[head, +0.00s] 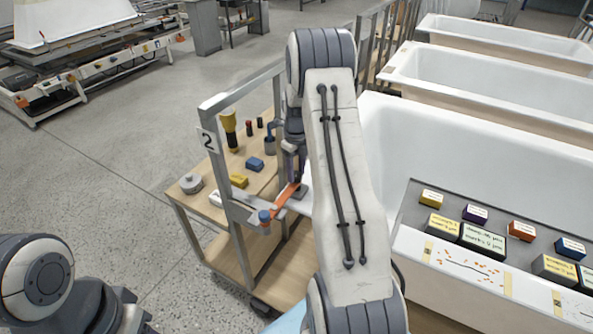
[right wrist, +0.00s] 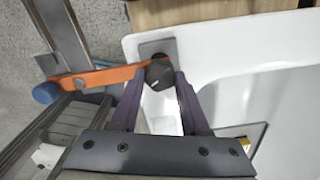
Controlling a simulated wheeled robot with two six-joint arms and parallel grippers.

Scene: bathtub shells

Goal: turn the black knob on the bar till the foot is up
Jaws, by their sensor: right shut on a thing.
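The orange lever (right wrist: 110,77) runs left from the knob in the right wrist view to a round blue foot (right wrist: 45,93). In the head view the lever (head: 286,196) slants down and left to the blue foot (head: 264,216), low at the frame. My right arm hides the knob there. My left gripper is out of view; only my left arm shows.
A metal frame marked 2 (head: 208,140) stands over a wooden bench (head: 185,207) with a yellow block (head: 238,181), a blue block (head: 255,164) and a grey disc (head: 191,183). White tub shells (head: 400,135) stand at right. A grey tray (head: 411,200) holds labelled boxes.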

